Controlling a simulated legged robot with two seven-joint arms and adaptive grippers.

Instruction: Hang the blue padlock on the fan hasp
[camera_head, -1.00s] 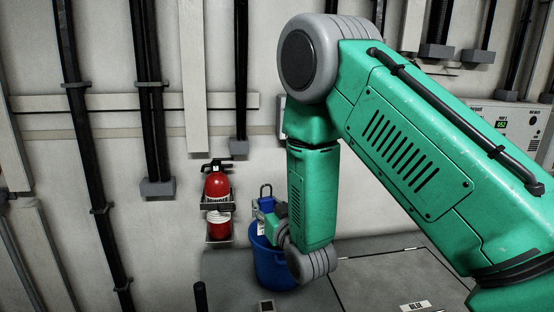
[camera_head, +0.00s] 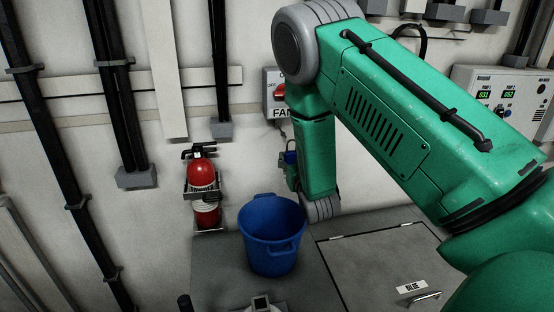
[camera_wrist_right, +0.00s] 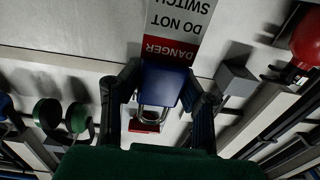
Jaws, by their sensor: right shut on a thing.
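My right gripper (camera_wrist_right: 163,88) is shut on the blue padlock (camera_wrist_right: 163,80), its two dark fingers on either side of the body. The metal shackle (camera_wrist_right: 152,117) shows below the body in the right wrist view. In the head view, the padlock (camera_head: 291,157) is a small blue patch beside my green forearm, which hides much of the gripper. The fan switch box (camera_head: 272,97), with a red handle and a FAN label, is on the wall above the padlock. My forearm covers its right side, and I cannot make out the hasp. My left gripper is not in view.
An empty-looking blue bucket (camera_head: 271,240) stands on the grey top below the padlock. A red fire extinguisher (camera_head: 201,175) hangs at its left. A danger sign (camera_wrist_right: 178,30) shows in the right wrist view. A control panel (camera_head: 506,100) is at the right.

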